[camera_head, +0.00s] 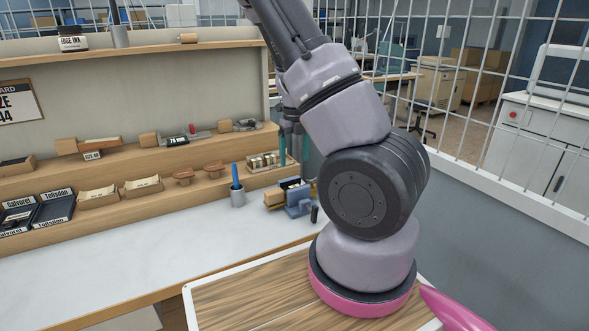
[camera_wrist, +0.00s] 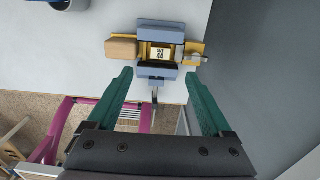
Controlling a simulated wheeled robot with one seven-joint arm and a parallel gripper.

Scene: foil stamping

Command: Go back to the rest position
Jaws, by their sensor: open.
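My gripper (camera_wrist: 160,104) is open in the wrist view, its two green fingers spread apart with nothing between them but a dark lever-like part. Just beyond the fingertips is a blue-grey clamp-like device (camera_wrist: 160,27) on the white bench, holding a yellow piece with a label reading "SIZE 44". A tan block (camera_wrist: 121,49) sits at its left side. In the head view my arm hides most of my gripper.
The white bench (camera_head: 120,265) has clear room at left. Wooden shelves (camera_head: 130,190) behind hold blocks, stamps and ink pads. A grey wall with white grid fence (camera_head: 500,185) bounds the right.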

